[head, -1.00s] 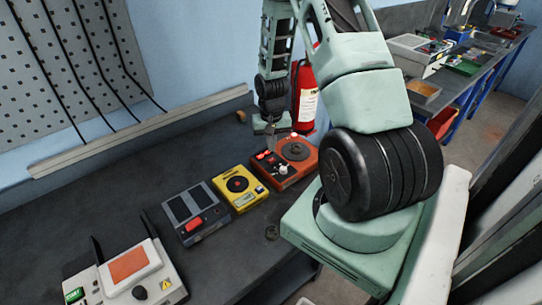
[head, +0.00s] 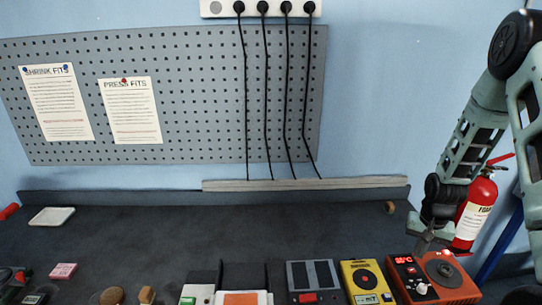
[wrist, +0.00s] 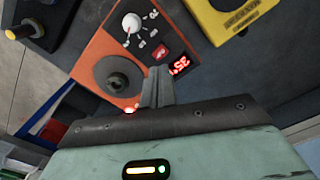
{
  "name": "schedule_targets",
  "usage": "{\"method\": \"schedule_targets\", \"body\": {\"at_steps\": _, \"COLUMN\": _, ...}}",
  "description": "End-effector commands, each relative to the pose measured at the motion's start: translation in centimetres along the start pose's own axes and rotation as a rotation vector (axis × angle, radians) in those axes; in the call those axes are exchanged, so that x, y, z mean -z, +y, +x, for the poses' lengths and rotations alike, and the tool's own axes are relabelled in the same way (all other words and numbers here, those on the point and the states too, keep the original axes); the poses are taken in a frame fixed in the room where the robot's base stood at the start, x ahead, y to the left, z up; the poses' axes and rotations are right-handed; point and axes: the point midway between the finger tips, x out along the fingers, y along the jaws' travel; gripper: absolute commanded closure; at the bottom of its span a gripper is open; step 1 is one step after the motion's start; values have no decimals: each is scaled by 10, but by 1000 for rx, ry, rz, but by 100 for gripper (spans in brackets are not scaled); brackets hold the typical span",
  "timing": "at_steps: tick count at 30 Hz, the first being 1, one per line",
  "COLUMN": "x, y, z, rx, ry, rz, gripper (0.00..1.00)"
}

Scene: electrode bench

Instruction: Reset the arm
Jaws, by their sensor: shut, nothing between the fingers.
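My gripper (head: 424,243) hangs from the arm at the right of the head view, fingers pointing down, over the back of the orange device. In the wrist view its fingers (wrist: 158,88) are together with nothing between them. The orange device (head: 453,292) has a dark round plate, a knob and a lit red display. It also fills the upper middle of the wrist view (wrist: 105,48), just beyond the fingertips. I cannot tell whether the fingertips touch it.
A yellow device (head: 367,272) and a grey device with dark panels (head: 326,270) stand left of the orange one. A red extinguisher (head: 474,212) stands behind my gripper. A pegboard (head: 190,100) is on the wall. The bench top's back middle (head: 200,220) is clear.

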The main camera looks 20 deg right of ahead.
Motion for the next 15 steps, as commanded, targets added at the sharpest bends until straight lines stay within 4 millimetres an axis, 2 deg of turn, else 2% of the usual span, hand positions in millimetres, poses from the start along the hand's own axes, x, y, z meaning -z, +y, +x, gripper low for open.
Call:
{"method": "schedule_targets", "body": {"at_steps": 3, "x": 0, "y": 0, "z": 0, "rx": 0, "ry": 0, "rz": 0, "gripper": 100}}
{"method": "schedule_targets", "body": {"at_steps": 5, "x": -5, "y": -18, "z": -5, "rx": 8, "ry": 4, "rz": -44, "gripper": 100}}
{"method": "schedule_targets", "body": {"at_steps": 8, "x": -23, "y": -60, "z": -19, "rx": 23, "ry": 6, "rz": -153, "gripper": 100}}
{"method": "schedule_targets", "body": {"at_steps": 11, "x": -58, "y": -114, "z": -39, "rx": 43, "ry": 7, "rz": -312, "gripper": 100}}
{"method": "schedule_targets", "body": {"at_steps": 12, "x": -77, "y": -134, "z": -47, "rx": 50, "ry": 5, "rz": -382, "gripper": 100}}
{"method": "schedule_targets", "body": {"at_steps": 14, "x": -109, "y": -161, "z": -60, "rx": 60, "ry": 4, "rz": -494, "gripper": 100}}
{"method": "schedule_targets", "body": {"at_steps": 15, "x": -133, "y": -176, "z": -67, "rx": 65, "ry": 2, "rz": -569, "gripper": 100}}
